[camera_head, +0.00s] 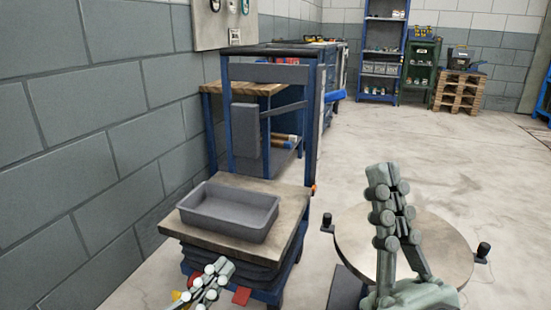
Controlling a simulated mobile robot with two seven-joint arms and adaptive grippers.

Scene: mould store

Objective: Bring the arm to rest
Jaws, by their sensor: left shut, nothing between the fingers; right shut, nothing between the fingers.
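My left gripper (217,271) shows at the bottom edge, left of centre. It is shut and empty, in front of the near edge of a low wooden-topped table. My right gripper (386,182) points upward at the lower right. It is shut and empty, and in the picture it covers part of a round wooden top. Most of both arms lies outside the view.
A grey open tray (228,228) sits on the wooden-topped lift table (290,205), and looks empty. The round top (350,235) has dark knobs at its sides. A blue-framed workbench (228,135) stands behind. Shelves (383,35) and a pallet stack (459,92) are farther back. Open floor lies between.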

